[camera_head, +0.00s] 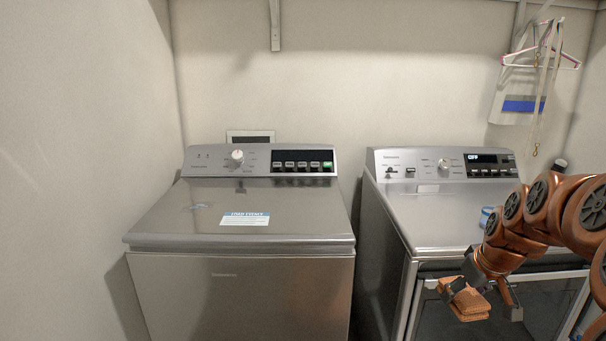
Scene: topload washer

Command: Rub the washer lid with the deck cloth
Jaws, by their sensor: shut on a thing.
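The washer is the grey top-load machine at left, and its lid (290,218) is shut, with a white and blue label (245,219) and a small bluish mark (200,207) on it. My gripper (488,299) is at the lower right, in front of the right-hand machine. It is shut on an orange-brown folded cloth (468,304). The cloth is held in the air, apart from the washer lid and to the right of it. Part of the cloth is hidden behind the near finger.
A second grey machine (430,215) with a front door stands at right, a narrow gap between the two. A small blue item (486,213) sits on its top, partly hidden by my arm. Hangers (541,58) and a white bag (518,106) hang at upper right. The washer lid is otherwise clear.

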